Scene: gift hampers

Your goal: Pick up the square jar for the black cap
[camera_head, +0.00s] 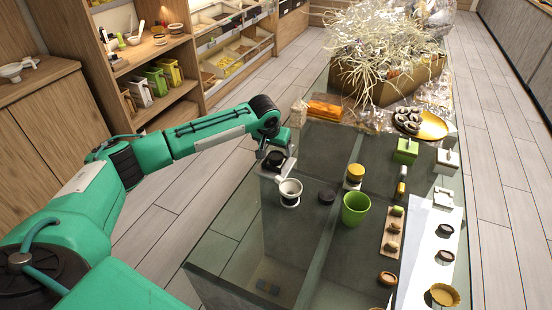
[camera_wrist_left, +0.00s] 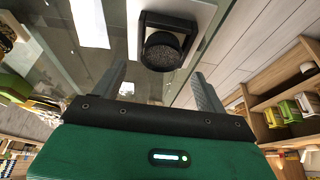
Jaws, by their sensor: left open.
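Two white square jars with small knobs on top, one (camera_head: 447,158) behind the other (camera_head: 443,198), stand near the table's right edge. A similar green square jar (camera_head: 406,150) stands left of the rear one. My left gripper (camera_head: 283,160) is at the table's left edge, far from these jars. In the left wrist view its fingers (camera_wrist_left: 160,88) are open and empty. Beyond them a black round-topped thing (camera_wrist_left: 163,52) sits on a white square base (camera_wrist_left: 200,14). My right gripper is not in view.
A white cup with dark contents (camera_head: 290,191) stands just in front of my left gripper. A green cup (camera_head: 355,208) and a yellow-topped jar (camera_head: 355,174) stand mid-table. A basket of dry stems (camera_head: 385,85) fills the back. The glass table's front left is clear.

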